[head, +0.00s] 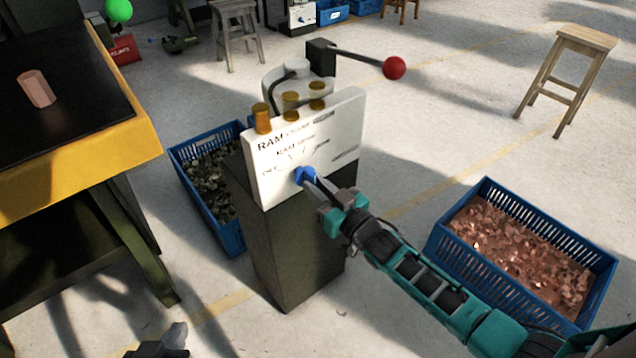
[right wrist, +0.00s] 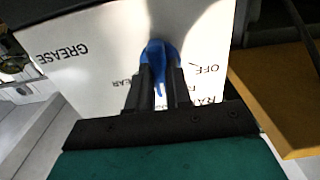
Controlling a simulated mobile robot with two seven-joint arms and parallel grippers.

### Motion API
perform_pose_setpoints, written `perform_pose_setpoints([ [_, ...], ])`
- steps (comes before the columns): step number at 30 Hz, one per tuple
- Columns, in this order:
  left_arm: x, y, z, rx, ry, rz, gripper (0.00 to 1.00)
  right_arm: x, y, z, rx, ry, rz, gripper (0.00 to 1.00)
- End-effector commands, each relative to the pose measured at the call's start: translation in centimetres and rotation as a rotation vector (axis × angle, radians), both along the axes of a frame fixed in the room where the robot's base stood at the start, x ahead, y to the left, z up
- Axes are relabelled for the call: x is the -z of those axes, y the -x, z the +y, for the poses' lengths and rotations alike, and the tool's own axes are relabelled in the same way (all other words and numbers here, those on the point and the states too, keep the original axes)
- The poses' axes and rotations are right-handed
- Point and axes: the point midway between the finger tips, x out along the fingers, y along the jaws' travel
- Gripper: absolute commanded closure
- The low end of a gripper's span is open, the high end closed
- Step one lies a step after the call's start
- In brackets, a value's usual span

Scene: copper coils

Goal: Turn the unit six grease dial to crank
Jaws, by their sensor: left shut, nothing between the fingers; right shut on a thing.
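A blue dial (head: 302,175) sits on the white sloped panel (head: 345,125) of a dark pedestal. Small black labels surround it, with OFF to its left; most are too small to read in the head view. My right gripper (head: 309,181) is shut on the dial. In the right wrist view the blue dial (right wrist: 158,60) is between the two dark fingers, and the labels GREASE and OFF appear upside down. Which label the dial points at, I cannot tell. My left gripper (head: 174,340) is shut and empty at the bottom edge, away from the panel.
A lever with a red knob (head: 394,68) extends behind the panel. Blue crates stand left (head: 226,237) and right (head: 437,243) of the pedestal (head: 285,250). A yellow-edged table (head: 140,135) is at left, and a wooden stool (head: 585,40) at right.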

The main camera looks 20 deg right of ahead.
Motion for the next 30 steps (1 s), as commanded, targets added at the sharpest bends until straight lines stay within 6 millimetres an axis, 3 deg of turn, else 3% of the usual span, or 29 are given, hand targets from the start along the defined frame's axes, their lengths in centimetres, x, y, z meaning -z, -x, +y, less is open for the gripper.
perform_pose_setpoints([
  [15, -1.23, -0.02, 0.19, 0.006, -0.008, -0.002, 1.0, 0.04, 0.05, -0.02, 0.0, -0.286, 0.105, 1.0],
  [30, -0.99, 0.06, 0.33, 0.005, -0.013, 0.0, 1.0, 0.12, 0.04, -0.03, 0.0, -0.325, 0.12, 1.0],
])
